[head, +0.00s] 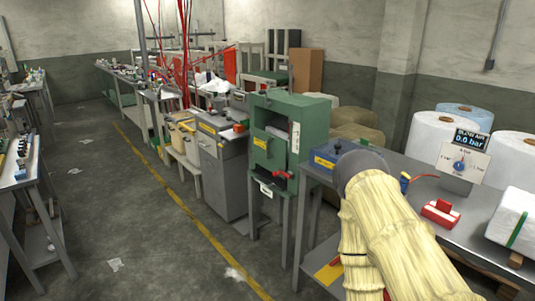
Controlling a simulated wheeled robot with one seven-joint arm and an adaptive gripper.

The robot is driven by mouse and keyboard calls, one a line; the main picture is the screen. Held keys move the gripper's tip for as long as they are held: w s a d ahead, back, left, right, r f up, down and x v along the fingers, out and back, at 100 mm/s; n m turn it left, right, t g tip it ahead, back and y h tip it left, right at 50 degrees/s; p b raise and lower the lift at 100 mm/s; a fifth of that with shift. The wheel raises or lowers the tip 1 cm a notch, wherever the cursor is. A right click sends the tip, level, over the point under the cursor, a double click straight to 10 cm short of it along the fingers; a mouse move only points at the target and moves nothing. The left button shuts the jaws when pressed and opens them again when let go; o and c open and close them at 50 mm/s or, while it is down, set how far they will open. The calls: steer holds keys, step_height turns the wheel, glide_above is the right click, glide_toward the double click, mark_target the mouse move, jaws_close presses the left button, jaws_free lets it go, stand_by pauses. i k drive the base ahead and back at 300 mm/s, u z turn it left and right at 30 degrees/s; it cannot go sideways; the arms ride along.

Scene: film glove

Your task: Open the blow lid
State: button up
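A blue box (324,161) with a yellow label sits at the left end of the grey workbench (407,172), partly hidden by my arm. I cannot tell whether it has a lid or whether any lid is open. A panel (462,160) headed BLOW AIR stands on the bench at the right, with a 0.0 bar display and a blue knob. My arm, in a cream sleeve with a dark grey rounded part, crosses the front of the bench. My gripper does not show.
A red block-like item (440,213) and a white wrapped block (515,217) lie on the bench. White rolls (431,134) stand behind it. A green cabinet machine (288,135) stands left of the bench. The floor left of the yellow line (192,220) is mostly clear.

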mark_target(337, 146)
steer(key=z, duration=0.65)
steer(key=i, duration=0.65)
steer(key=z, duration=0.05)
